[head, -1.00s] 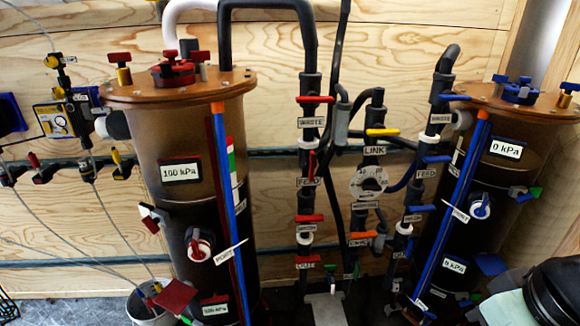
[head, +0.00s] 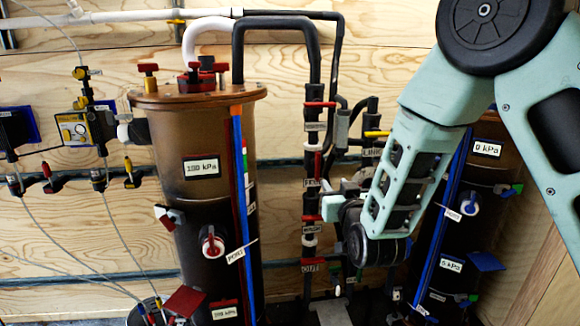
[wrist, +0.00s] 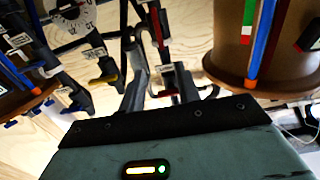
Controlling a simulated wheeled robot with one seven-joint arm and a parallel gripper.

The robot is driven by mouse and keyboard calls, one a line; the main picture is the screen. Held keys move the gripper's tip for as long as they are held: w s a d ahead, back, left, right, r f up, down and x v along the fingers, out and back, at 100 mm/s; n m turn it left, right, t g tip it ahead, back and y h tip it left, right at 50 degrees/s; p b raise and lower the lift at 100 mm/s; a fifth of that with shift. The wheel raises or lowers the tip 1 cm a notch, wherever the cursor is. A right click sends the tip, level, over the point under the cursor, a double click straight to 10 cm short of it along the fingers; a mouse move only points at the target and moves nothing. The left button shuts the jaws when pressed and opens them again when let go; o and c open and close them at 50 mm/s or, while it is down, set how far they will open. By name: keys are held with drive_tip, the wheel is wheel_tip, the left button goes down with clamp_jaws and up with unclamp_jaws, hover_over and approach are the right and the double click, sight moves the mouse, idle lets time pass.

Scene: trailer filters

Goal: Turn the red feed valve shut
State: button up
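The red feed valve handle (head: 318,164) stands upright on the left black pipe column, above its FEED label (head: 310,184) in the head view. In the wrist view, which is upside down, a red upright handle (wrist: 156,24) that looks like it shows near the top. My gripper (head: 338,198) is just right of that column, slightly lower than the feed handle. In the wrist view its two grey fingers (wrist: 160,72) stand apart with nothing clearly held. Whether a finger touches the handle cannot be told.
Other red handles sit above (head: 318,104) and below (head: 311,217) on the same column. A yellow LINK handle (head: 377,134) is on the pipe to the right. The brown left tank (head: 190,130) stands close left; the right tank (head: 492,190) is partly behind my arm.

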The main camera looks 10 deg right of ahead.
sight(319, 161)
drive_tip(key=w+p, duration=0.3)
drive_tip(key=w, duration=1.4)
drive_tip(key=shift+w, duration=0.2)
clamp_jaws()
